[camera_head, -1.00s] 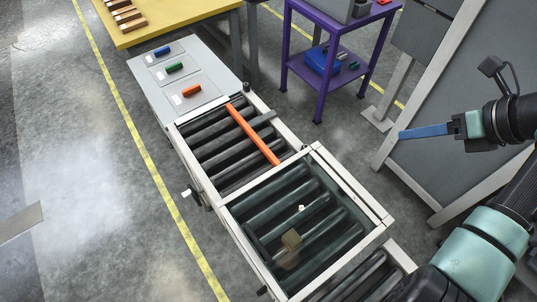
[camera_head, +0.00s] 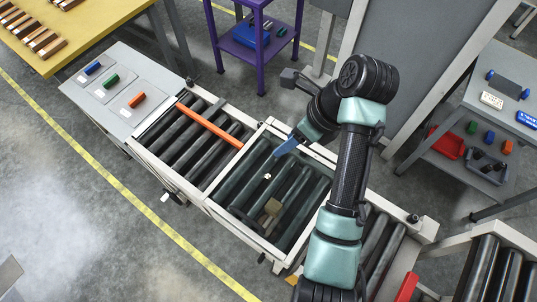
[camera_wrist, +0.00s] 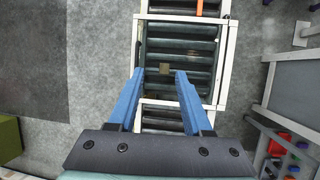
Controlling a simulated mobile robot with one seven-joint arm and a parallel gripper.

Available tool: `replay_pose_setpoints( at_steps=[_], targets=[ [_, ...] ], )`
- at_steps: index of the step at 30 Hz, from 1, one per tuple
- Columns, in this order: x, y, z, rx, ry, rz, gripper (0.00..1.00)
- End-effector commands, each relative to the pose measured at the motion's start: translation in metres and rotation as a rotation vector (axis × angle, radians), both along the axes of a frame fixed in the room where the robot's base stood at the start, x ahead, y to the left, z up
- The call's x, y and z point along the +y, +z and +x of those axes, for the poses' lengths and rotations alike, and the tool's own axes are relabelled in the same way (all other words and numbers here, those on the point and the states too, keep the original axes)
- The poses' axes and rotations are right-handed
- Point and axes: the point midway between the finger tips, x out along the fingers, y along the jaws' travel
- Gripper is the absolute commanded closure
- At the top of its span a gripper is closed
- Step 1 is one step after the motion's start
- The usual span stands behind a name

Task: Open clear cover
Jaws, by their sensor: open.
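The clear cover (camera_head: 290,178) is a see-through pane in a pale frame, lying flat over the dark rollers of the conveyor. It looks closed. In the wrist view the cover (camera_wrist: 182,48) lies ahead of and below my gripper. A small brown block (camera_head: 272,207) shows in the cover's area; I cannot tell whether it is on or under the pane. My gripper (camera_head: 287,146) has blue fingers and is above the cover's far side in the head view. In the wrist view the gripper (camera_wrist: 160,75) is open, with nothing held between its fingers.
An orange bar (camera_head: 209,125) crosses the rollers left of the cover. A grey plate (camera_head: 118,88) with coloured pieces is at the conveyor's end. A purple stand (camera_head: 256,35) and a grey board are behind. A shelf (camera_head: 478,150) with small parts stands at right.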

Motion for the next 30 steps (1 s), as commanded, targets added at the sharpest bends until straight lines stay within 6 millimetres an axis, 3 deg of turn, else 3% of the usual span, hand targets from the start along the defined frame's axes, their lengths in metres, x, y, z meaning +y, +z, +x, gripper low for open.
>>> replay_pose_setpoints(
  at_steps=[11,21,30],
  targets=[
    [0.014,-0.034,0.003,0.006,0.004,0.000,0.50],
    [0.035,-0.086,0.011,0.008,0.001,-0.002,0.50],
    [0.041,-0.101,0.013,0.005,0.001,-0.001,0.50]
  ],
)
